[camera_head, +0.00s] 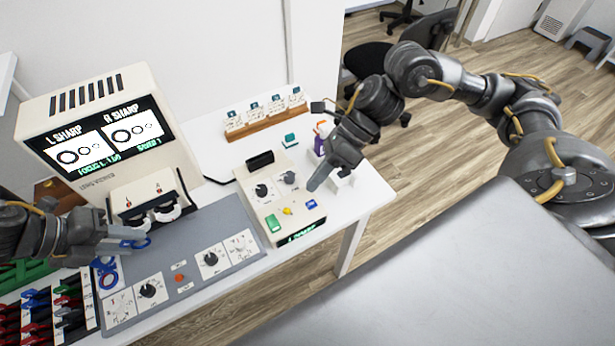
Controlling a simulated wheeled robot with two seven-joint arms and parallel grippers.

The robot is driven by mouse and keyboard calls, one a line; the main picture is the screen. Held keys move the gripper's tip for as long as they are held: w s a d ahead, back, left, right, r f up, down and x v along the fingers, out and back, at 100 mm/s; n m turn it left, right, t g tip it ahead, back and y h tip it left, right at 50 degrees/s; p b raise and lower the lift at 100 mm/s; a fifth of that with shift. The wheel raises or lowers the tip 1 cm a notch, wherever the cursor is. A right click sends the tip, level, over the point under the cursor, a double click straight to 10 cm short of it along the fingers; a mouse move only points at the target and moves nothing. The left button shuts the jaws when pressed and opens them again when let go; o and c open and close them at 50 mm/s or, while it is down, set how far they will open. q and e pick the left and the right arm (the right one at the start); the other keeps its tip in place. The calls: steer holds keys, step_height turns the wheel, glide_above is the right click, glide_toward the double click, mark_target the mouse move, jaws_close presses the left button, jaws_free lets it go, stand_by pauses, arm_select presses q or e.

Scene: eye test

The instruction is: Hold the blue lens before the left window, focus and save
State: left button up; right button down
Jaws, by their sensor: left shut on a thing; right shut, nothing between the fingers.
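My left gripper (122,236) is shut on a blue lens (137,242), just below and in front of the cream viewer's left window (128,214). Whether the lens covers the window is hard to tell. The viewer's screen (101,137) reads "L SHARP" and "R SHARP" above ring pictures; small green text below seems to read "FOCUS" and "SAVED". My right gripper (316,184) is shut and empty above the cream control box (255,208), which has dials and green (273,223), yellow (287,211) and blue (311,204) buttons. Its fingertips are near the blue button; contact is unclear.
Another blue ring-shaped piece (106,272) lies on a card at the grey panel's (200,280) left end. A rack of coloured lenses (45,312) is at lower left. A wooden card holder (266,133) and a purple bottle (320,140) stand behind the box.

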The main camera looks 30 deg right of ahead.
steer(key=s+v, duration=0.1)
steer(key=v, duration=1.1)
steer(key=shift+w, duration=0.5)
steer(key=shift+r, duration=0.1)
